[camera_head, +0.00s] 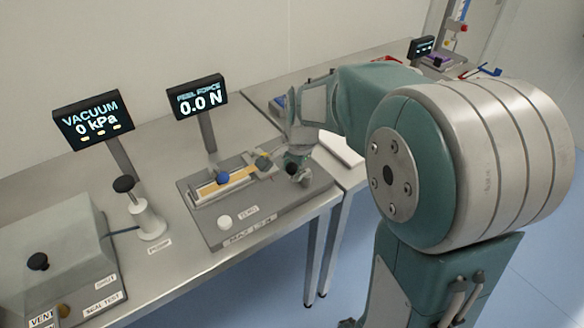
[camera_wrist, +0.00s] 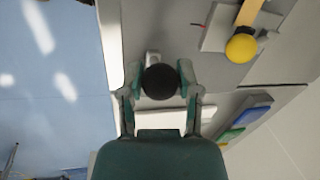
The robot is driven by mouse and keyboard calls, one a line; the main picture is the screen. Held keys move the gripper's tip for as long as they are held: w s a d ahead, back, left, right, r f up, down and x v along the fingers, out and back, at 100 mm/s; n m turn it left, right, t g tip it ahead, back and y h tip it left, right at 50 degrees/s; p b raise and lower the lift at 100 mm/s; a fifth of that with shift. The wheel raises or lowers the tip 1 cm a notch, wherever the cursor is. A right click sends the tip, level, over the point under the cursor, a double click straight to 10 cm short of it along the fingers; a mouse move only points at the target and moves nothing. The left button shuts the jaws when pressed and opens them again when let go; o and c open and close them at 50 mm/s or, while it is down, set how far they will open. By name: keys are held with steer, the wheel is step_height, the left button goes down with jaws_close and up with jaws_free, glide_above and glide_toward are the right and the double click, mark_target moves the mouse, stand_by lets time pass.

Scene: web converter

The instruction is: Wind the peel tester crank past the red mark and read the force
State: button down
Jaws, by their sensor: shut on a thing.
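My gripper (camera_head: 297,172) is at the tester's right end. In the wrist view my gripper (camera_wrist: 160,84) is shut on the black crank knob (camera_wrist: 160,80), with a finger on each side. A small red line (camera_wrist: 198,25) shows on the plate, apart from the knob. The crank arm is mostly hidden.
A vacuum display (camera_head: 93,112) reads 0 kPa. Coloured pieces (camera_wrist: 244,120) lie near the tester. The blue floor (camera_wrist: 50,90) is open beyond the bench edge.

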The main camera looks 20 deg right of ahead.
steer(key=shift+s+d+r+n, duration=0.1)
steer(key=shift+d+n, duration=0.1)
steer(key=shift+n, duration=0.4)
steer(key=n, duration=0.1)
steer(key=s+n, duration=0.1)
steer(key=n, duration=0.1)
steer(key=shift+d+n+g+y, duration=0.3)
steer(key=shift+d+y, duration=0.1)
steer(key=n, duration=0.1)
steer(key=s+d+n, duration=0.1)
steer(key=n, duration=0.1)
steer(key=shift+n+g, duration=0.3)
steer(key=shift+s+d+n+g, duration=0.1)
steer(key=shift+d+n+g, duration=0.25)
steer(key=shift+n, duration=1.05)
steer(key=shift+d+n+g, duration=0.2)
steer(key=shift+d+n, duration=0.4)
steer(key=shift+n, duration=0.8)
steer(key=shift+s+d+n+g, duration=0.1)
steer(key=shift+d+n+g, duration=0.25)
steer(key=shift+n, duration=1.05)
steer(key=shift+w+d, duration=0.1)
steer(key=shift+d, duration=0.05)
steer(key=shift+c, duration=1.5)
jaws_free()
